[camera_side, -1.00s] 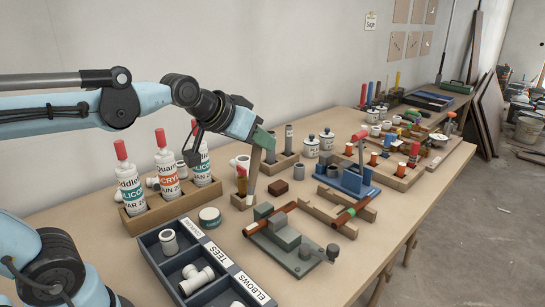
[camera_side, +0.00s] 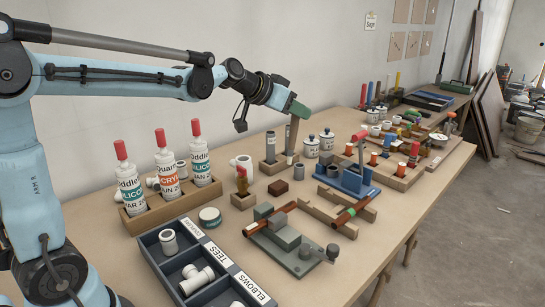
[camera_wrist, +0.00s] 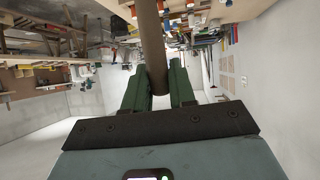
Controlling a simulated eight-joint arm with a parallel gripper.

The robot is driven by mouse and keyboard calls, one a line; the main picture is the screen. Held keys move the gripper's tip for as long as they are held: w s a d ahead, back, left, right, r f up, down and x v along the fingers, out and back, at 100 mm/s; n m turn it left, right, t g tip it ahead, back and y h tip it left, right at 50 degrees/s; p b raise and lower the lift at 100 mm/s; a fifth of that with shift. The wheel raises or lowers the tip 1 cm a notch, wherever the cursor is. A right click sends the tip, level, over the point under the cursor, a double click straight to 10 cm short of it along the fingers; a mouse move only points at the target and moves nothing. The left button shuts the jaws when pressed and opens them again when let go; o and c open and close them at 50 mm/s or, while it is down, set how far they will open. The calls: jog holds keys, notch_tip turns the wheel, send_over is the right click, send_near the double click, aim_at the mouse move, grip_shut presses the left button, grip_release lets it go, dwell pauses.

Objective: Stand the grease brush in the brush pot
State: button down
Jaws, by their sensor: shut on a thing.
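My gripper (camera_side: 294,106), with green fingers, is shut on the grease brush (camera_side: 292,133). The brush is a grey-brown stick hanging nearly upright, with a pale lower tip. That tip overlaps the right end of a wooden rack (camera_side: 267,170) holding dark grey cylinders; I cannot tell whether it touches. In the wrist view, the brush (camera_wrist: 153,45) runs between the green fingers (camera_wrist: 158,88). I cannot tell for sure which vessel is the brush pot.
Sealant bottles (camera_side: 166,170) stand in a wooden rack at left. A dark tray of pipe fittings (camera_side: 198,262) lies in front. A grey vise (camera_side: 290,240) and blue tool (camera_side: 347,180) occupy the centre. The table's front right is clear.

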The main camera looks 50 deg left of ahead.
jog(key=w+a+f+m+t+h, duration=0.1)
jog(key=w+a+f, duration=0.2)
jog(key=w+a, duration=0.3)
jog(key=w+a+f+m+h, duration=0.1)
jog(key=w+a+f+h, duration=0.2)
jog(key=w, duration=0.4)
notch_tip(320, 180, down, 7)
jog(key=y, duration=0.1)
jog(key=shift+a+r, duration=0.15)
jog(key=shift+a, duration=0.15)
jog(key=shift+w+f, duration=0.1)
jog(key=shift+f, duration=0.9)
dwell(1.1)
jog(key=c, duration=0.8)
grip_release()
jog(key=shift+c, duration=0.2)
